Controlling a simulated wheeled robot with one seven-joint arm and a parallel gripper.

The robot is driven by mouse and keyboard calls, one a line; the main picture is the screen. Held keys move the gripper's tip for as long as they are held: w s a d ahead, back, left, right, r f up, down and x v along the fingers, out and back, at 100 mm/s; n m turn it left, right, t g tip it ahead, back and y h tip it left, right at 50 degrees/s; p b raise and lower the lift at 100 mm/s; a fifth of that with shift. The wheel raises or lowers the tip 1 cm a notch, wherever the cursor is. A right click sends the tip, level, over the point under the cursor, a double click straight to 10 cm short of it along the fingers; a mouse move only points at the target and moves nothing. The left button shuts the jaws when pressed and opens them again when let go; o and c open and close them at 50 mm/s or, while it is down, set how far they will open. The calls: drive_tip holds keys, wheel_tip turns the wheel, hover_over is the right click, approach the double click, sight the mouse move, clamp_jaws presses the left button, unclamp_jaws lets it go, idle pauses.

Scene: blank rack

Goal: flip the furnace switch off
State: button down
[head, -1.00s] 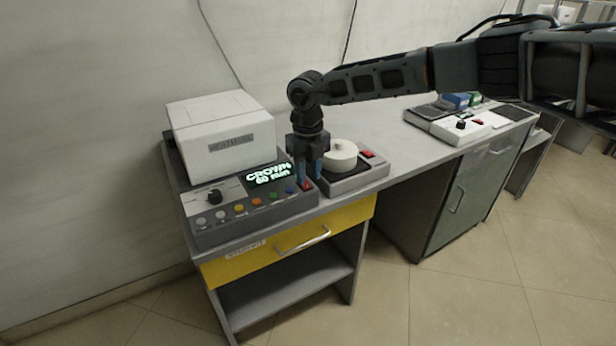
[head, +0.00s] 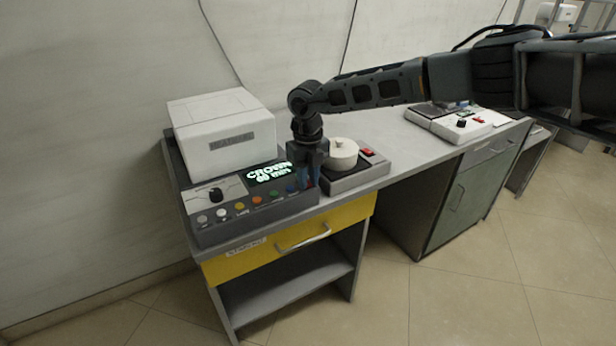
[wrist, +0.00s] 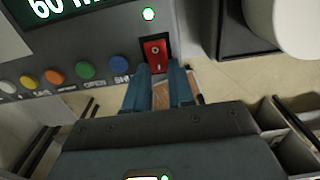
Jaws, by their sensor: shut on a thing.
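The furnace is a white box (head: 225,142) on a dark control panel (head: 245,215) with a lit display reading "CROWN" and "60". Its red rocker switch (wrist: 156,53) is at the right end of the panel, beside a row of coloured buttons (wrist: 86,70). A small light (wrist: 148,14) glows above the switch. My gripper (head: 308,183) points down at that end of the panel and hides the switch in the head view. In the wrist view its blue fingers (wrist: 160,72) are at the near end of the switch, one on each side, shut on it.
A grey unit (head: 350,178) with a round white top (head: 342,153) and its own red switch (head: 367,152) stands close to the right of my gripper. Farther right is another white device (head: 450,122). The counter between them is clear.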

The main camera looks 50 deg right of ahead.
drive_tip(key=shift+w+d+g+y+b, duration=0.15)
drive_tip(key=shift+w+g+y+b, duration=0.2)
drive_tip(key=shift+g+b, duration=0.6)
drive_tip(key=shift+r+g, duration=0.1)
drive_tip(key=shift+g, duration=0.35)
drive_tip(key=c, duration=1.2)
unclamp_jaws()
drive_tip(key=shift+c, duration=0.2)
drive_tip(key=shift+w+r, duration=0.1)
drive_tip(key=b+v, duration=0.1)
drive_tip(key=v, duration=0.6)
drive_tip(key=shift+r, duration=0.35)
